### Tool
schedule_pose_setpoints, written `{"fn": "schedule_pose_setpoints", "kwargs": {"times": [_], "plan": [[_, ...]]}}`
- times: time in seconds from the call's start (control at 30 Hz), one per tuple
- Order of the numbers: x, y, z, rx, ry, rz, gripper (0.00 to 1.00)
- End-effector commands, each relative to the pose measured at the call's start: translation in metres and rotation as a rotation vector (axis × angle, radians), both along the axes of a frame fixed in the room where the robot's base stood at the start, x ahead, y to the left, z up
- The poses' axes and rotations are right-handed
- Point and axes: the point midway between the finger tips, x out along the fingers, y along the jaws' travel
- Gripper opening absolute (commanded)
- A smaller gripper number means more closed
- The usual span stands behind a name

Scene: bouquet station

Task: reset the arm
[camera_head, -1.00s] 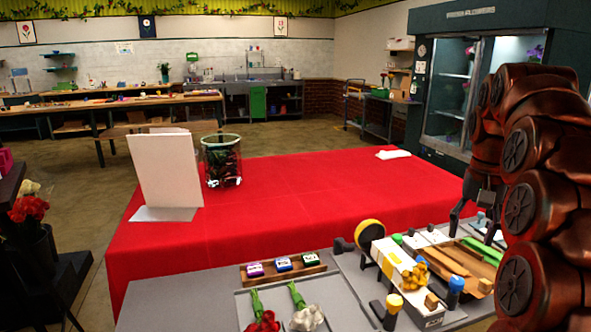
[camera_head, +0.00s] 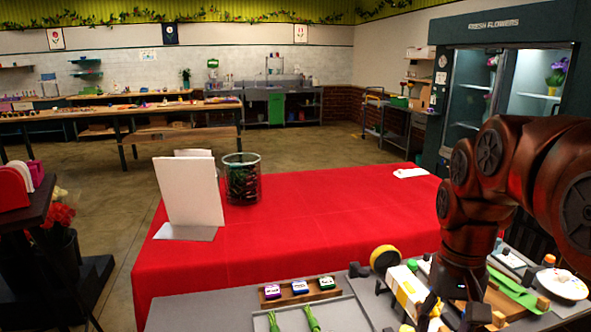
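My arm is dark copper-red and arches in from the right edge in the head view. Its end points down over the cluttered right part of the grey workbench (camera_head: 225,311). My gripper (camera_head: 452,312) is at the bottom of the picture, dark among small bench items and partly cut off. I cannot tell whether its fingers are apart or whether anything is between them.
Near my gripper are a yellow tape roll (camera_head: 384,258), a green strip (camera_head: 515,291) and a white plate (camera_head: 563,284). A glass vase (camera_head: 241,180) and white panel (camera_head: 190,191) stand on the red-covered table (camera_head: 300,225). The table's middle is clear.

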Motion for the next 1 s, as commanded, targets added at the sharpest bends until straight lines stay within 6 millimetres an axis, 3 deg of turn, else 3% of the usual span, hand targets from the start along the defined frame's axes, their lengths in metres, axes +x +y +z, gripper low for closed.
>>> {"fn": "schedule_pose_setpoints", "kwargs": {"times": [0.3,0.6,0.77,1.0], "plan": [[-0.083,0.038,-0.018,0.005,0.038,0.114,0.58],[-0.153,0.054,-0.044,0.012,0.067,0.187,0.58],[-0.17,0.057,-0.053,0.014,0.074,0.202,0.58],[-0.172,0.057,-0.055,0.014,0.073,0.204,0.58]]}}
